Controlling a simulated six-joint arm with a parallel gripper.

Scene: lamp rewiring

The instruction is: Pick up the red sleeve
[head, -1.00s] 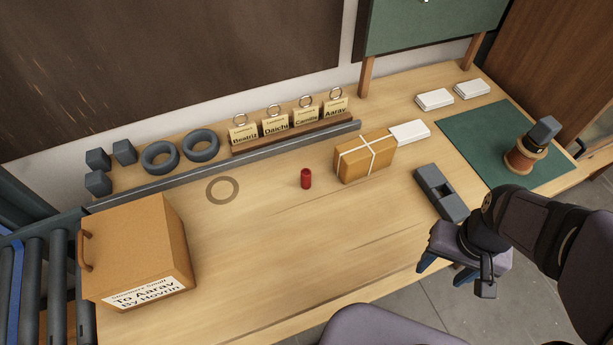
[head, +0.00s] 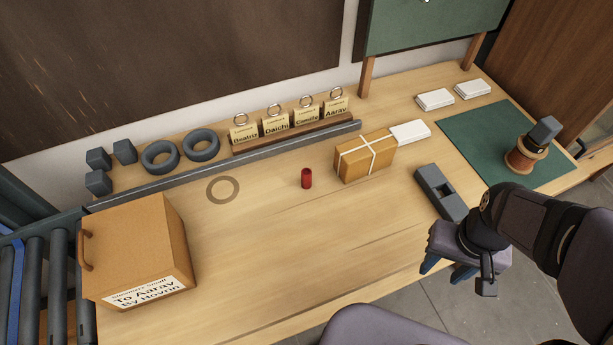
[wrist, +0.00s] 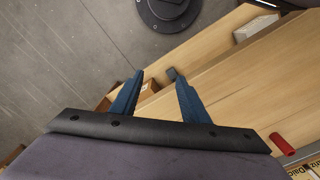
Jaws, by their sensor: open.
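A tan parcel with white string (head: 365,156) stands just right of the sleeve. A grey block (head: 440,192) lies further right. A cardboard box (head: 140,250) is at the left. A grey rail (head: 225,165) runs behind. The table front is clear.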

